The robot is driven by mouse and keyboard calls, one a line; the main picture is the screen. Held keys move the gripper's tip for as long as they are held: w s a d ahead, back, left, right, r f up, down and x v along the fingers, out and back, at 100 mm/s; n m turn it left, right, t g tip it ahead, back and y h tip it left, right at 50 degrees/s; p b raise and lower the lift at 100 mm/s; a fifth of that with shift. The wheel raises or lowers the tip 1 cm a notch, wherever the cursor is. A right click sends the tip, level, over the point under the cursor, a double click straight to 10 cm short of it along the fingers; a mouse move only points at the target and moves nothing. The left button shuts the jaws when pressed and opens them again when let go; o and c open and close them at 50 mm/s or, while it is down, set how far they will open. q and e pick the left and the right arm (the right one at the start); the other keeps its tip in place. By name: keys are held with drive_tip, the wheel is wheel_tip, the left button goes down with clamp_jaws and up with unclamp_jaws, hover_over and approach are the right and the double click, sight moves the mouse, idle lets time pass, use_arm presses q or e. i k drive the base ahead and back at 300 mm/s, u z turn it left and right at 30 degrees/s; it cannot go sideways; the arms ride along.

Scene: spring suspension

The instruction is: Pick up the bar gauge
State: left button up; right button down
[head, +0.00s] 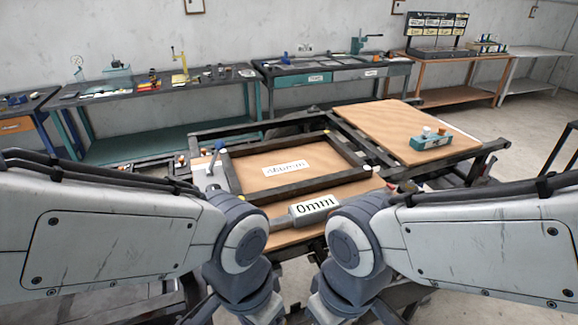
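A grey bar-shaped piece with a white label reading "0mm", which looks like the bar gauge (300,221), lies at the near edge of the wooden work table, between my two arms. Its right end is partly hidden behind my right arm, and its left end reaches toward my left arm's joint. My left and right arms come in from the sides and bend down at the bottom of the head view. Neither gripper shows, so I cannot see fingers on the gauge.
A dark rectangular frame (236,180) surrounds a labelled wooden panel (255,165) behind the gauge. A raised wooden board (385,125) at the right carries a teal block with a white knob (432,139). Benches with tools line the back wall.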

sight(306, 213)
drive_tip(key=z, duration=0.45)
drive_tip(key=k, duration=0.55)
drive_tip(key=z, duration=0.9)
drive_tip(key=k, duration=0.75)
drive_tip(key=z, duration=0.4)
drive_tip(key=i, duration=1.05)
drive_tip(key=u, duration=1.45)
drive_tip(key=i, duration=0.9)
drive_tip(key=u, duration=1)
